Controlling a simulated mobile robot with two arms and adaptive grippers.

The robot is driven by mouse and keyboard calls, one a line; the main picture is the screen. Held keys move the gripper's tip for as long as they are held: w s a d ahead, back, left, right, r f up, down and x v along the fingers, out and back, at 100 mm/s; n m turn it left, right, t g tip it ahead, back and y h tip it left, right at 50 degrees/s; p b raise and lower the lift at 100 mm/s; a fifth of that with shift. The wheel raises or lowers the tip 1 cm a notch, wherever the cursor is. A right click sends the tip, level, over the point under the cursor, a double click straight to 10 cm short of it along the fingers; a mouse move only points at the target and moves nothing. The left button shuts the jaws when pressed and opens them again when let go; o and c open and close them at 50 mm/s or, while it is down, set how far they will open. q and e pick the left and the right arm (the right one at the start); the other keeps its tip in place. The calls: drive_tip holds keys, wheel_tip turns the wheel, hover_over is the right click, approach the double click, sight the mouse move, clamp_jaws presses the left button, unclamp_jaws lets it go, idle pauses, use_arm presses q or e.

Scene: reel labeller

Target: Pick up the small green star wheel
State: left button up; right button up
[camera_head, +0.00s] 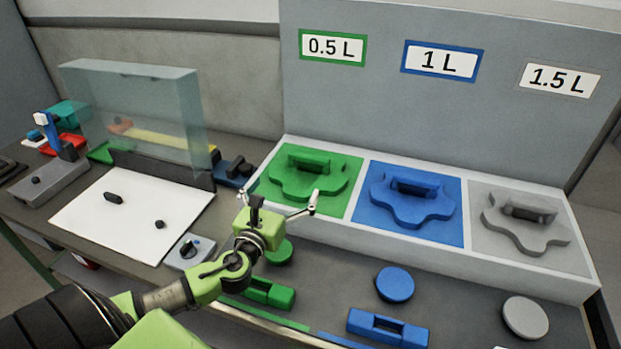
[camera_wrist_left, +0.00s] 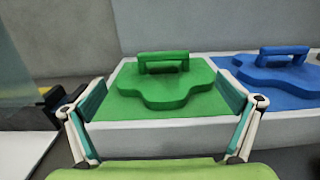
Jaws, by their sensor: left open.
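The green star wheel (camera_head: 300,176) lies flat in the green compartment under the 0.5 L label, with a raised handle across its top. In the left wrist view the green star wheel (camera_wrist_left: 166,90) sits ahead, between my spread fingers. My left gripper (camera_head: 281,205) is open and empty, in front of the green compartment and short of the wheel. It also shows in the left wrist view (camera_wrist_left: 165,118), its two fingers wide apart. My right gripper is in neither view.
The tray (camera_head: 440,263) also holds a blue star wheel (camera_head: 410,200) and a grey one (camera_head: 524,218). Green, blue and grey discs and blocks lie in front, including a blue disc (camera_head: 395,284). A clear guard (camera_head: 140,110) stands at left behind a white plate (camera_head: 130,212).

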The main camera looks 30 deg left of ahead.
use_arm(q)
drive_tip(key=f, duration=0.2)
approach(307, 160)
drive_tip(key=x, duration=0.4)
drive_tip(key=shift+w+a+f, duration=0.15)
drive_tip(key=shift+a, duration=0.1)
drive_tip(key=x, duration=0.1)
drive_tip(key=p+x, duration=0.1)
drive_tip(key=x, duration=0.2)
drive_tip(key=shift+w+d, duration=0.25)
drive_tip(key=shift+w, duration=0.1)
drive_tip(key=shift+w+a, duration=0.1)
drive_tip(key=shift+w, duration=0.2)
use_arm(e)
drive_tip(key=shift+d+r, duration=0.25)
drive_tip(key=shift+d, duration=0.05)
use_arm(q)
drive_tip(key=shift+s, duration=0.1)
drive_tip(key=c, duration=1.3)
drive_tip(key=shift+c, duration=1.1)
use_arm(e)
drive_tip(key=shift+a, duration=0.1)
